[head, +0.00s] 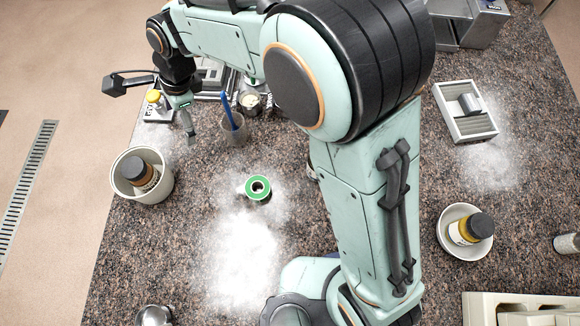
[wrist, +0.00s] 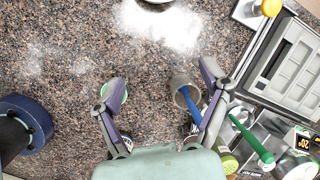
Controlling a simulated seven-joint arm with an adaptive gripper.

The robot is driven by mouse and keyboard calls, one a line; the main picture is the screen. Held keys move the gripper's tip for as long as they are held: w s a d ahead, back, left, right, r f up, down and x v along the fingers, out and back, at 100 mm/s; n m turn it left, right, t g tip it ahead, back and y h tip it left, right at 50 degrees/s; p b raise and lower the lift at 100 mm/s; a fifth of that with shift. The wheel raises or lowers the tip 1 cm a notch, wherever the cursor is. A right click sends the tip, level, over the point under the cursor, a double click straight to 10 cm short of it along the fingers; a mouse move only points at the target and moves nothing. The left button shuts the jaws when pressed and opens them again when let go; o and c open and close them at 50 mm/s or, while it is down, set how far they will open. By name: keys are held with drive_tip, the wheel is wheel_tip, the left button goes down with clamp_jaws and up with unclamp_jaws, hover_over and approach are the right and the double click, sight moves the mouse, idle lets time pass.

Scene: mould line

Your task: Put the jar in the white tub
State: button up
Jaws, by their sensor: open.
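The white tub (head: 128,193) stands at the left of the counter in the head view. A jar with a black lid and amber contents (head: 142,181) sits inside it, its lower part hidden by the rim. A second black-lidded jar with yellow contents (head: 463,233) rests in a shallow white bowl (head: 447,243) at the right. My gripper (head: 151,107) is open above the counter's far left, beyond the tub and apart from both jars. In the wrist view, my gripper (wrist: 155,85) shows spread fingers with nothing held; a white rim, probably the tub's (wrist: 155,1), shows at the top edge.
A grey cup with a blue pen (head: 232,132) and a green tape roll (head: 258,188) stand mid-counter. A yellow-knobbed device (head: 153,98) is near my gripper. A white divided tray (head: 466,112) is at the right. White powder patches lie on the counter.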

drive_tip(key=s+d+r+n+t+h, duration=0.1)
drive_tip(key=d+r+n, duration=0.15)
drive_tip(key=d, duration=0.55)
drive_tip(key=d+r+n, duration=0.2)
drive_tip(key=d+r, duration=0.1)
drive_tip(key=d, duration=0.5)
drive_tip(key=s+d+n+h, duration=0.1)
drive_tip(key=s+d+n, duration=0.6)
drive_tip(key=s+d, duration=0.6)
drive_tip(key=shift+d+f+g, duration=0.3)
drive_tip(key=shift+d+f, duration=0.05)
drive_tip(key=shift+d, duration=0.05)
